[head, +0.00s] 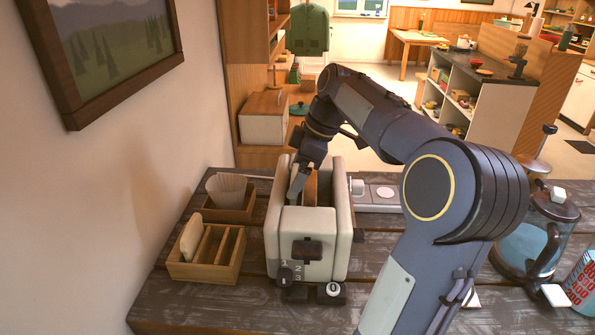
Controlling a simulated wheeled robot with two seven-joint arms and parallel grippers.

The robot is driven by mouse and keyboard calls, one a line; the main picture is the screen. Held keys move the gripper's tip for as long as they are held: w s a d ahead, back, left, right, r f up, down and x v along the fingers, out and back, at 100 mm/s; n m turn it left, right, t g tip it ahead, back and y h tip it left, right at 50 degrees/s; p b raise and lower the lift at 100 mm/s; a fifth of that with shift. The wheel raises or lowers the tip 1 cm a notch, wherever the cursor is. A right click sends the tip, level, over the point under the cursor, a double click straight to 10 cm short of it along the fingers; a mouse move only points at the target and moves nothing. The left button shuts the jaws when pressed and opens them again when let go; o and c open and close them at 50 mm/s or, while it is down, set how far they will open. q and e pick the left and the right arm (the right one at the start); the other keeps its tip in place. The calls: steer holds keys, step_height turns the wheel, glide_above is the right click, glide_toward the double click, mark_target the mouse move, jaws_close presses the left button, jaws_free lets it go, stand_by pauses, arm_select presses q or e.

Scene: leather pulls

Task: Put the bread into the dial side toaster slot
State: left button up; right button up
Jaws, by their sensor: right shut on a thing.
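The cream toaster (309,226) stands on the dark wooden table. Its front has a dark lever (307,250), a dark knob (285,276) at lower left near printed numbers, and a white-faced dial (333,289) at lower right. My right gripper (301,184) points down over the toaster's open top. It is shut on a brown bread slice (312,186), which stands upright at the slots and is partly hidden by the gripper. I cannot tell how deep the slice sits or exactly which slot it is in. My left gripper is out of view.
A wooden rack (208,266) with a pale slice (191,238) stands left of the toaster. Behind it is a wooden box (232,212) with paper filters (226,190). My right arm crosses the table's right half.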

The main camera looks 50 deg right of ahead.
steer(key=o, duration=0.9)
steer(key=shift+r, duration=0.1)
steer(key=shift+r+p, duration=0.25)
steer(key=shift+p, duration=0.05)
steer(key=shift+r+p, duration=0.55)
steer(key=shift+r, duration=0.15)
steer(key=v, duration=1.1)
steer(key=shift+s+d, duration=0.1)
steer(key=shift+s, duration=0.05)
